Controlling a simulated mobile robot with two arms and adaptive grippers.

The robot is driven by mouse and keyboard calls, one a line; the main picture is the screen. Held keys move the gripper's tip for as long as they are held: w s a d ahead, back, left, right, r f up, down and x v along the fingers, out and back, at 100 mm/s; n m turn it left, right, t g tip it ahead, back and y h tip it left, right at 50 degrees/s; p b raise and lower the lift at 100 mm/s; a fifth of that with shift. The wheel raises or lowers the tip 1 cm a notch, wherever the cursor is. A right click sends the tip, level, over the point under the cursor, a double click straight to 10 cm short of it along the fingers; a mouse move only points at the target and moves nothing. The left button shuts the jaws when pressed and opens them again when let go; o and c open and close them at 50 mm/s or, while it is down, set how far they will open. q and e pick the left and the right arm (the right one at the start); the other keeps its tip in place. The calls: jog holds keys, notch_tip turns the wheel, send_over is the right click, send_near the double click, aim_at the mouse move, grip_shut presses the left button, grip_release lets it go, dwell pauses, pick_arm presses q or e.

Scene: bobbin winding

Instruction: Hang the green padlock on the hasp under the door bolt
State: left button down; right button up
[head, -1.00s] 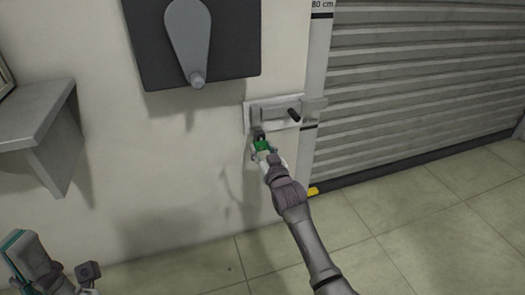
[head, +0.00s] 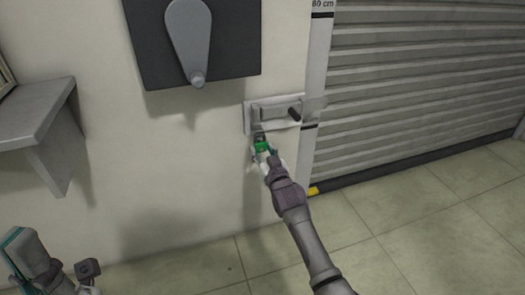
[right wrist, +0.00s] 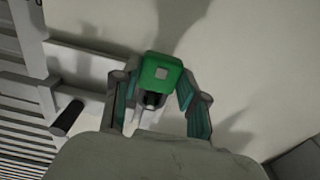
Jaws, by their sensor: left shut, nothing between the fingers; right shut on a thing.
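The green padlock (head: 262,148) is held between the fingers of my right gripper (head: 263,153), just below the left part of the door bolt (head: 272,112). In the right wrist view the green padlock (right wrist: 160,72) has its body between the two teal-lined fingers. The hasp (head: 258,136) is a small dark shape right above the padlock. The shackle is hard to make out, and I cannot tell whether it passes through the hasp. My left gripper (head: 50,270) is at the lower left, partly cut off, far from the bolt, and holds nothing.
The bolt's black handle (head: 295,115) sticks out right of the padlock. A dark panel with a grey lever (head: 189,45) is above left. A grey shelf (head: 35,115) juts from the wall at left. The ribbed shutter (head: 420,80) is at right. The floor is clear.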

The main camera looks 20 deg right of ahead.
jog(key=shift+f, duration=0.2)
jog(key=o, duration=1.4)
jog(key=shift+r, duration=0.1)
jog(key=shift+c, duration=0.2)
